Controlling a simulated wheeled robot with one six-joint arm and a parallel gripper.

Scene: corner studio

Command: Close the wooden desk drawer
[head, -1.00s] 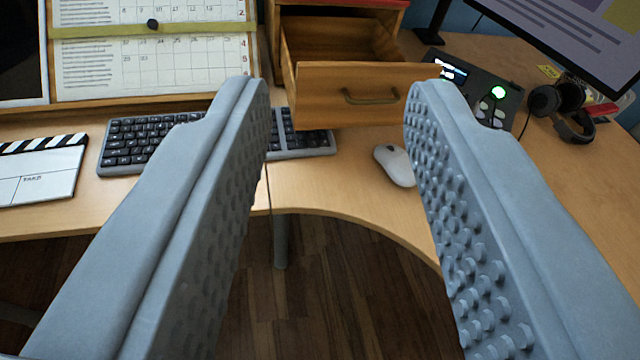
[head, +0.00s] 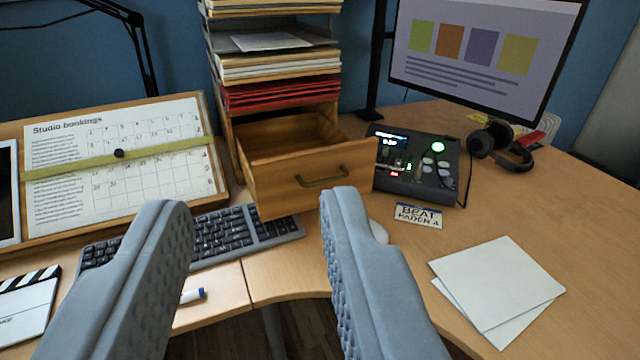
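The wooden desk drawer (head: 275,190) stands pulled out from the bottom of a wooden shelf unit (head: 228,130) at the back of the desk. Its front faces me and carries a dark bar handle (head: 322,181). The drawer looks empty as far as I see inside. My gripper (head: 252,215) is open, its two grey padded fingers spread wide and empty. The fingertips appear in front of the drawer and apart from it, with the drawer front between and slightly above them in the picture.
A keyboard (head: 225,232) lies below the drawer. A white mouse (head: 378,232) is partly hidden behind my right finger. A control box (head: 415,165), headphones (head: 500,145) and a monitor (head: 480,50) stand right. White sheets (head: 498,283) lie front right. A calendar board (head: 120,160) stands left.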

